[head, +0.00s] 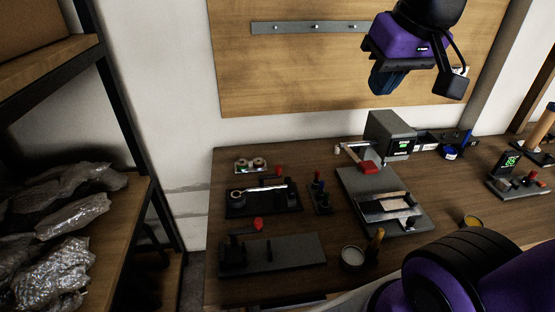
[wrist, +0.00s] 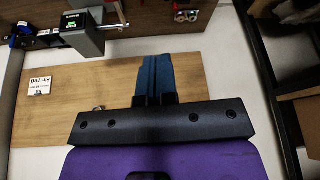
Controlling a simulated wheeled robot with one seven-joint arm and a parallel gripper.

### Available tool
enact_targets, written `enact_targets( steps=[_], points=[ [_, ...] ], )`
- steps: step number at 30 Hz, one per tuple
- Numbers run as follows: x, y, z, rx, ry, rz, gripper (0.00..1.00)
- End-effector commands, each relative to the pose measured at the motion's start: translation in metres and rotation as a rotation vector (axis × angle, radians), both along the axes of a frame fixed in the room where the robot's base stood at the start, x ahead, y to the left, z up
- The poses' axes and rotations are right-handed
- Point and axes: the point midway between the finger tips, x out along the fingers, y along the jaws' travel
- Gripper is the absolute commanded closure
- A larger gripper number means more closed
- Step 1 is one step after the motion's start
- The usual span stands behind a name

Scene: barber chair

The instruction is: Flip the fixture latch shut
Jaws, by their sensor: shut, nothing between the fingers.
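A dark fixture plate (head: 285,257) lies at the front left of the workbench in the head view. A lever with a red knob (head: 258,224) stands raised at its left part. A larger grey fixture base (head: 355,190) sits to the right, with a red handle (head: 369,167) at its back and a light flat piece on it. I cannot tell which of these is the latch meant. My gripper (head: 382,83) is high above the back of the bench, in front of the wooden wall board and apart from both fixtures. In the wrist view its blue fingers (wrist: 153,75) are together and empty.
A box with a green display (head: 390,137) stands behind the grey base. A black tool holder (head: 263,200), a small cup (head: 352,256) and an amber-handled tool (head: 375,243) are on the bench (head: 335,285). Shelves with wrapped bags (head: 70,215) stand at left.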

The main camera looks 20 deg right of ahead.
Motion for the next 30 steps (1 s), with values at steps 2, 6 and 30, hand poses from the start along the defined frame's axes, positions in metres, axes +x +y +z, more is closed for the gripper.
enact_targets(
  steps=[2, 6, 30],
  points=[
    [0.016, 0.000, 0.003, 0.008, 0.028, -0.009, 1.00],
    [0.043, 0.000, 0.008, 0.021, 0.069, -0.025, 1.00],
    [0.206, 0.002, -0.017, 0.083, 0.309, -0.120, 1.00]
  ],
)
